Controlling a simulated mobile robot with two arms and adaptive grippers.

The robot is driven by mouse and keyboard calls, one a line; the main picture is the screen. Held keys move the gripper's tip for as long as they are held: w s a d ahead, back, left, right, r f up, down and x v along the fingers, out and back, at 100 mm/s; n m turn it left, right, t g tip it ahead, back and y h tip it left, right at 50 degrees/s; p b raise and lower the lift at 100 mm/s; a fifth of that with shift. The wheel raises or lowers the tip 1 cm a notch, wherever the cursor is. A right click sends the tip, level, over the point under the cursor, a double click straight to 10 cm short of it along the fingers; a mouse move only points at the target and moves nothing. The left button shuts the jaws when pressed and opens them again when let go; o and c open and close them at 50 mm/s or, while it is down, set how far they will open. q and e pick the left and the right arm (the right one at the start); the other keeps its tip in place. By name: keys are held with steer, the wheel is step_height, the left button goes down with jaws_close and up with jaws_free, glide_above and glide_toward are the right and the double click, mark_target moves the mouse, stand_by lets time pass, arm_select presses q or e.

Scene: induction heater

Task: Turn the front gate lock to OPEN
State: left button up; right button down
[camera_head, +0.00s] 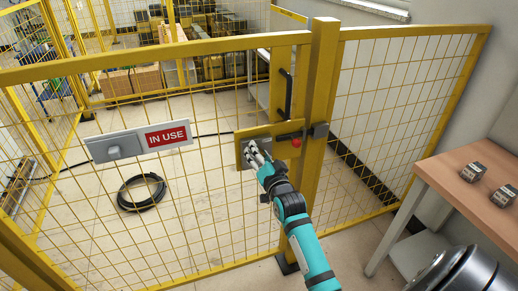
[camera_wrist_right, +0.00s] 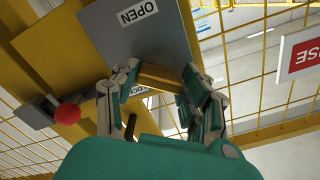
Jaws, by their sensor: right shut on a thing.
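The front gate (camera_head: 150,68) is a yellow mesh frame, and its lock sits by the post at the centre. In the right wrist view the lock's grey plate (camera_wrist_right: 105,42) bears an OPEN label (camera_wrist_right: 137,12) and a second label, partly hidden by my fingers. The yellow lock knob (camera_wrist_right: 160,78) lies between my fingers, nearer the second label than OPEN. My right gripper (camera_wrist_right: 157,80) is shut on the knob; in the head view it (camera_head: 255,154) reaches the plate from below right. My left gripper is out of view.
A grey box (camera_head: 113,148) with an IN USE sign (camera_head: 167,135) hangs on the mesh. A wooden table (camera_head: 470,195) with two small blocks stands at the right.

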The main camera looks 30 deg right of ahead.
steer(key=m+p, duration=0.2)
steer(key=m, duration=0.3)
steer(key=shift+m+p, duration=0.3)
steer(key=shift+a+m+p, duration=0.1)
steer(key=shift+m+p, duration=0.5)
steer(key=shift+m, duration=1.7)
steer(key=shift+f, duration=0.1)
steer(key=c, duration=0.6)
jaws_free()
steer(key=shift+c, duration=0.2)
steer(key=v, duration=1.2)
